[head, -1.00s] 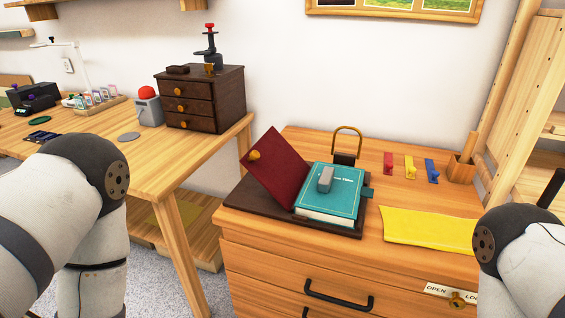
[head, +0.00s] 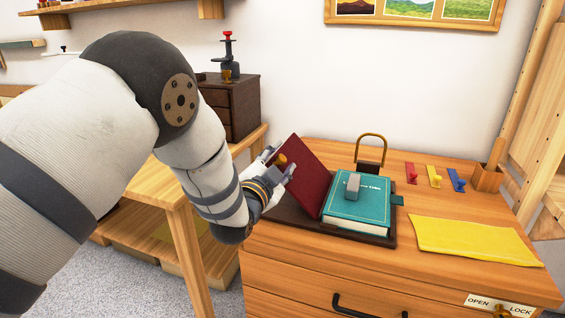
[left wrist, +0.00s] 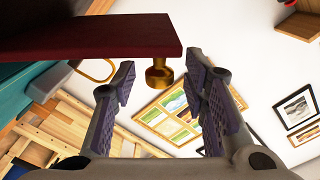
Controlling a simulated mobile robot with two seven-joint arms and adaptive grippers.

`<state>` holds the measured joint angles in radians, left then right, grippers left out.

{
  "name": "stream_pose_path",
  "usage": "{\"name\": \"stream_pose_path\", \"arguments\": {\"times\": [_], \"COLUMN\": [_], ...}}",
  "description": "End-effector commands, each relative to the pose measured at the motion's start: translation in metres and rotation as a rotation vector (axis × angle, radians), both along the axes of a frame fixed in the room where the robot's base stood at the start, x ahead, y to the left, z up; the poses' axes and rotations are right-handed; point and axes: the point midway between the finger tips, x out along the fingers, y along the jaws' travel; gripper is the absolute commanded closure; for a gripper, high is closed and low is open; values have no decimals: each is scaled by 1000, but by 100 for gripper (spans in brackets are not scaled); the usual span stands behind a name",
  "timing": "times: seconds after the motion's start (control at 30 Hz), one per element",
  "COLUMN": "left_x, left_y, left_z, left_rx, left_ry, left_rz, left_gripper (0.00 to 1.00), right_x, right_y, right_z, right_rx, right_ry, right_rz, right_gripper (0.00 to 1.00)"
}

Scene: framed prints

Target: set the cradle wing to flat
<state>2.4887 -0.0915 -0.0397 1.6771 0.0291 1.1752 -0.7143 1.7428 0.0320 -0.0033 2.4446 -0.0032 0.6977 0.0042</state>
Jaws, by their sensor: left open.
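The cradle wing (head: 309,178) is a dark red panel tilted up on the left side of a dark cradle base (head: 290,218). A brass knob (head: 281,160) sticks out of its outer face. A teal book (head: 358,205) lies on the cradle with a grey block (head: 352,187) on top. My left gripper (head: 279,163) is open beside the wing's outer face, its fingers close to the knob. In the left wrist view the knob (left wrist: 159,76) hangs from the wing's edge (left wrist: 95,38), between the open fingers and ahead of them. My right gripper is out of view.
A yellow cloth (head: 470,240) lies to the right on the wooden cabinet top. Red, yellow and blue hooks (head: 435,176) lie behind it. A brass loop (head: 371,150) stands behind the book. A dark drawer box (head: 240,105) stands on the left table.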

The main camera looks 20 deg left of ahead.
Motion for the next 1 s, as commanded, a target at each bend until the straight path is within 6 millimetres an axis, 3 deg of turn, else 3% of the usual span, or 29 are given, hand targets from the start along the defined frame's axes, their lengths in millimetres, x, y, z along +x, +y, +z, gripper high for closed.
{"name": "stream_pose_path", "arguments": {"times": [0.1,0.37,0.53,0.57,1.0], "left_x": [10,12,11,11,12], "left_y": [0,0,0,0,9], "left_z": [-1,0,0,0,-7], "left_rx": [0,0,0,0,-59], "left_ry": [1,2,1,1,4], "left_rz": [0,1,0,0,2], "left_gripper": [60,60,98,100,100], "right_x": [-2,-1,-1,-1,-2], "right_y": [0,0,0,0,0], "right_z": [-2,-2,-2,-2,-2], "right_rx": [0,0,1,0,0], "right_ry": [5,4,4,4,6], "right_rz": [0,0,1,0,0], "right_gripper": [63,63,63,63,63]}}
